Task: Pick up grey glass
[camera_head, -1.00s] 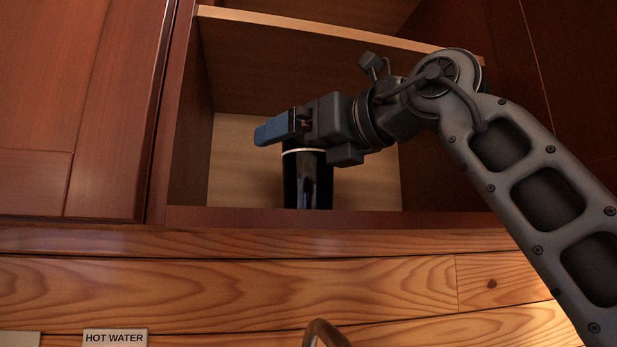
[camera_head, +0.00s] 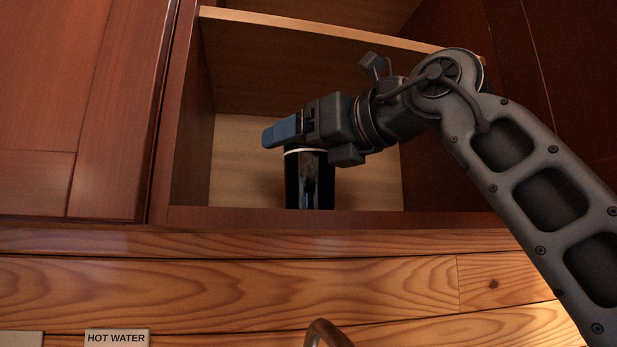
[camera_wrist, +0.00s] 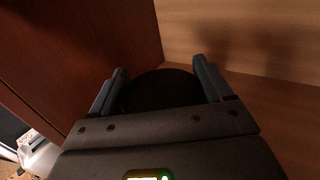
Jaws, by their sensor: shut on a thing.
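A dark, glossy glass (camera_head: 308,180) with a pale rim stands upright on the bottom shelf of the open cupboard. Its lower edge is partly hidden by the cupboard's front ledge. My gripper (camera_head: 283,132), with blue fingers, reaches in from the right at the top of the glass. In the wrist view my gripper (camera_wrist: 160,82) has a finger on each side of the dark round glass (camera_wrist: 162,90) and is shut on it. The glass looks near black in both views, so its grey colour is hard to confirm.
The cupboard's upper shelf (camera_head: 320,28) runs above my gripper. A front ledge (camera_head: 240,217) lies below the opening. A wooden door (camera_head: 70,110) is at left. A "HOT WATER" label (camera_head: 116,338) and a curved brown piece (camera_head: 326,332) show below.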

